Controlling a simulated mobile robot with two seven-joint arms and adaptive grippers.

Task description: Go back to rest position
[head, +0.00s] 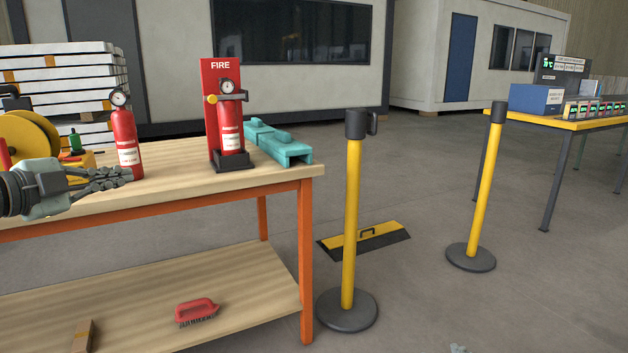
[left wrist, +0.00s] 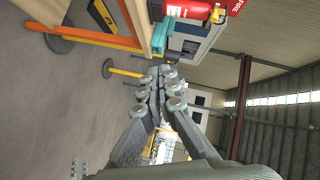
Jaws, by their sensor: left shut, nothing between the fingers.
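My left gripper (head: 126,174) comes in from the left over the front part of the wooden workbench (head: 190,184). It is shut with nothing between its fingers. In the left wrist view its closed fingers (left wrist: 161,92) point away from the camera. In the head view the fingertips overlap the lower part of a red fire extinguisher (head: 124,140); I cannot tell whether they touch it.
A second extinguisher (head: 230,138) stands on a red FIRE stand (head: 213,72), beside a teal vise-like block (head: 285,147). A red brush (head: 197,312) lies on the lower shelf.

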